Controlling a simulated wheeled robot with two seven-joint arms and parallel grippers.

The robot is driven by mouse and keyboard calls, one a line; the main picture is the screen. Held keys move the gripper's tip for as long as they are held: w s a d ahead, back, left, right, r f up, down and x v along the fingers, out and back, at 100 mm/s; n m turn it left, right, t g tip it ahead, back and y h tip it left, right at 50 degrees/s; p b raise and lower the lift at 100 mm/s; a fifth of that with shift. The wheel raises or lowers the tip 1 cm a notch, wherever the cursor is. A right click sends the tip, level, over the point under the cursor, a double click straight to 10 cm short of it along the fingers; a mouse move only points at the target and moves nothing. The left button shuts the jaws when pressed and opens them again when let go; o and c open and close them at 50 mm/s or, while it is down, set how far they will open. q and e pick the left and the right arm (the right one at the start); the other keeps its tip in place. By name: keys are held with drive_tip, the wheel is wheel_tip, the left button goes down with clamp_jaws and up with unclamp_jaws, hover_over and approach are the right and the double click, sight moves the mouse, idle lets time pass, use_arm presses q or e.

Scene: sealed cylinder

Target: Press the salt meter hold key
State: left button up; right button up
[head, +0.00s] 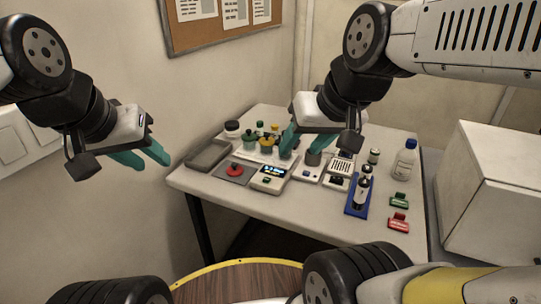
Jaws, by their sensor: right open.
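A small pale device with a lit blue display (272,171) and a green key (267,179) stands near the front of the table. It may be the salt meter, but its labels are too small to read. Another pale device with a grille (342,167) stands to its right. My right gripper (308,146) is open above the back middle of the table, up and right of the display device, and hides part of what is behind it. My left gripper (155,164) is open and empty in the air, left of the table.
On the white table (245,202) are a grey tray (208,154), a red round knob on a plate (235,170), a dark bottle on a blue stand (357,208), a white bottle (405,160), and green (400,200) and red (398,223) clips. A white box (490,190) stands right.

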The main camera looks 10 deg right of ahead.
idle(0.4)
clamp_jaws()
idle(1.6)
